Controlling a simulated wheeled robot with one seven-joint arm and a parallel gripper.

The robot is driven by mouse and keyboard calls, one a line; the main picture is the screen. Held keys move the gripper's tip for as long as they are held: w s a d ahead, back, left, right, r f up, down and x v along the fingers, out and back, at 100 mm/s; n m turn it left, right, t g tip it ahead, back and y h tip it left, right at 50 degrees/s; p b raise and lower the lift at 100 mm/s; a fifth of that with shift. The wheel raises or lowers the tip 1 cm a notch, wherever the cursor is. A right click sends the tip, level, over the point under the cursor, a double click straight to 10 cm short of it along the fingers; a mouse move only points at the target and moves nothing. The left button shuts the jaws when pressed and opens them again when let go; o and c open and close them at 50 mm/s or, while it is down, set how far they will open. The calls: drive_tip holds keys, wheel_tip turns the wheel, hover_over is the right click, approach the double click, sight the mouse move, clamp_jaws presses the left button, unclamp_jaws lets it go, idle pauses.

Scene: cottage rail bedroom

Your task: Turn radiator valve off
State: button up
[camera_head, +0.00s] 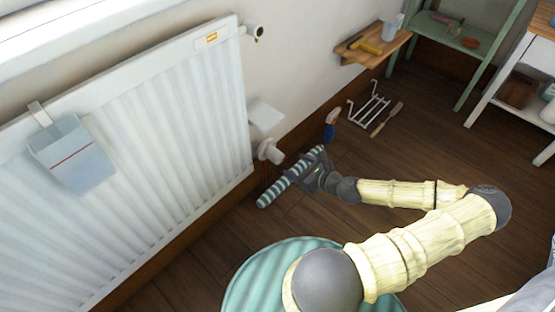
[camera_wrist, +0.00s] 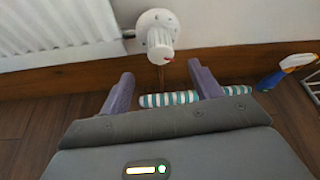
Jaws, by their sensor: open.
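In the wrist view the valve (camera_wrist: 157,38) shows a ribbed cap with a small red mark, just beyond and above the fingertips. My gripper (camera_head: 306,168) is right of the valve in the head view, apart from it. In the wrist view my gripper (camera_wrist: 160,75) is open, its two purple-grey fingers spread to either side of the valve's line, with nothing held between them.
A teal-striped roll (camera_head: 274,193) lies by the wall, behind the fingers. A blue-and-orange item (camera_head: 331,124), wire rack (camera_head: 369,107) and brush-like tool (camera_head: 387,120) lie further right. A wooden wall shelf (camera_head: 375,45) and round teal-topped piece (camera_head: 250,277) stand nearby.

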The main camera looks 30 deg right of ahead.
sight(281, 159)
drive_tip(key=b+x, duration=0.4)
drive_tip(key=x, duration=0.5)
drive_tip(key=shift+f, duration=0.25)
drive_tip(key=shift+w+a+f+b, duration=0.1)
drive_tip(key=shift+w+a+b, duration=0.15)
drive_tip(key=shift+w, duration=0.45)
drive_tip(key=c, duration=1)
